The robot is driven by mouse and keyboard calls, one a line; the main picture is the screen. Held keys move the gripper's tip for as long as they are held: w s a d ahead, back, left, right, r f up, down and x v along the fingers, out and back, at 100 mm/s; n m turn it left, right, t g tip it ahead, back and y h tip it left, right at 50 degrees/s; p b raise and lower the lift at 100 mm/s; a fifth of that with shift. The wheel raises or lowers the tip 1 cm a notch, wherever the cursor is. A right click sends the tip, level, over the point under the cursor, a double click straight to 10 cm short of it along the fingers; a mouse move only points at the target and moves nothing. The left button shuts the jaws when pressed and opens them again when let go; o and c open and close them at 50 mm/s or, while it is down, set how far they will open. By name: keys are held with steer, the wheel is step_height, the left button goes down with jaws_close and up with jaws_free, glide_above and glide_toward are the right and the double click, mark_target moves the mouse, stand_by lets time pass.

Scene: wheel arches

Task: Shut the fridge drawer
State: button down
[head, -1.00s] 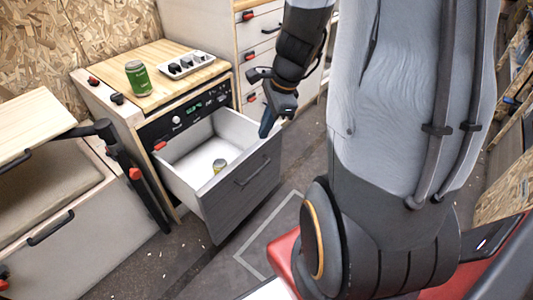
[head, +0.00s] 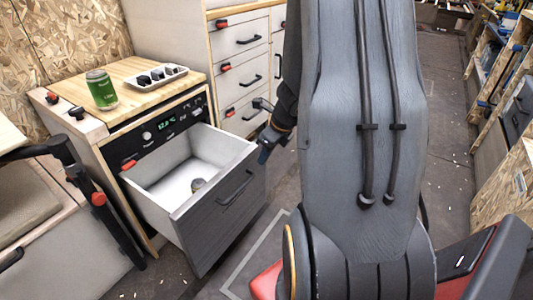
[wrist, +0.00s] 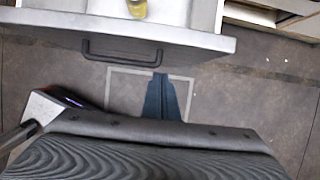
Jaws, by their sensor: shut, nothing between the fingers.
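The fridge drawer (head: 226,207) stands pulled out of the wooden cabinet, its grey front facing the lower right and its white inside showing. A dark bar handle (head: 235,188) runs across the front. My gripper (head: 264,152) is at the right end of the drawer front, partly hidden by my arm. In the wrist view my gripper (wrist: 161,82) is shut and empty, its tips below the drawer front, near the handle's right end; contact cannot be told.
A green can (head: 101,90) and a white tray (head: 156,77) with dark items stand on the cabinet top. A bench (head: 70,235) with a black bar is at the left. White drawers (head: 240,65) stand behind.

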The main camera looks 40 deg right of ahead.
mark_target(252, 155)
steer(key=shift+w+a+f, duration=0.25)
steer(key=shift+w+f, duration=0.05)
steer(key=shift+w, duration=0.45)
steer(key=shift+w+a+f, duration=0.25)
steer(key=shift+w+a, duration=0.05)
steer(key=shift+w, duration=0.45)
steer(key=shift+w+a+f, duration=0.25)
steer(key=shift+w+f, duration=0.05)
steer(key=shift+w, duration=0.45)
